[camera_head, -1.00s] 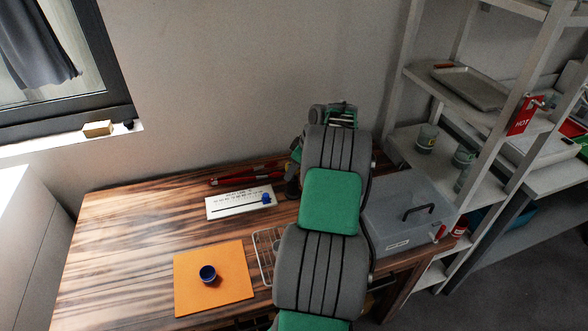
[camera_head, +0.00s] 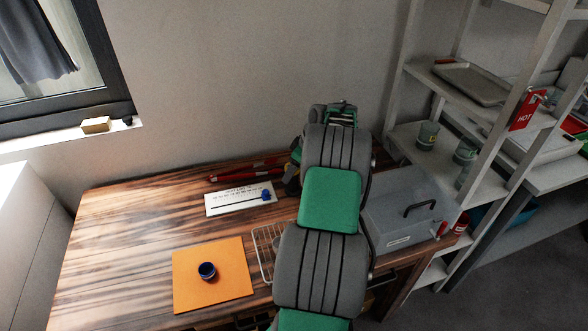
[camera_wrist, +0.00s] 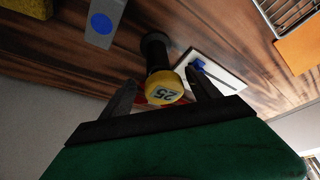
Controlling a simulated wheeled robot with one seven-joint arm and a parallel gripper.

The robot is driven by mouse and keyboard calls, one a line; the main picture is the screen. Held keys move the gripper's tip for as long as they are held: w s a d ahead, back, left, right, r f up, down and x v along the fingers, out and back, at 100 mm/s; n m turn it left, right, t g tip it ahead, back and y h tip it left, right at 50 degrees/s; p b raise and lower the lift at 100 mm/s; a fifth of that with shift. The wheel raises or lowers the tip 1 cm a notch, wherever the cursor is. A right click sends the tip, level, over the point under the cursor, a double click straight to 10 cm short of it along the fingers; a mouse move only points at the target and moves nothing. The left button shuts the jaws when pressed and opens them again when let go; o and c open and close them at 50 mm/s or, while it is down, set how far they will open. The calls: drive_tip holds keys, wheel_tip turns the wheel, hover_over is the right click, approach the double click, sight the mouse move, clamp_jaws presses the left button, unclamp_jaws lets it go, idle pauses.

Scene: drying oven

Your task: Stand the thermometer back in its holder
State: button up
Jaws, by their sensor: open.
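A thin dark rod with a blue end, which looks like the thermometer (camera_head: 266,195), lies flat along a white printed card (camera_head: 213,207). It also shows in the wrist view (camera_wrist: 198,64). A small dark blue round cup (camera_head: 207,270), possibly the holder, stands on an orange mat (camera_head: 230,291). My gripper (camera_wrist: 158,90) is open, its dark fingers either side of a black upright object with a yellow end marked 25 (camera_wrist: 165,88). I cannot tell whether they touch it. In the head view my arm hides the fingers.
Red tools (camera_head: 235,175) lie behind the card. A wire rack (camera_head: 266,250) is beside the mat, partly behind my arm. A grey lidded box (camera_head: 405,208) stands at the desk's right, near shelves (camera_head: 470,170). The desk's left side is clear.

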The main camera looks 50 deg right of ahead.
drive_tip(key=v, duration=0.7)
drive_tip(key=shift+r, duration=0.35)
drive_tip(key=shift+s, duration=0.1)
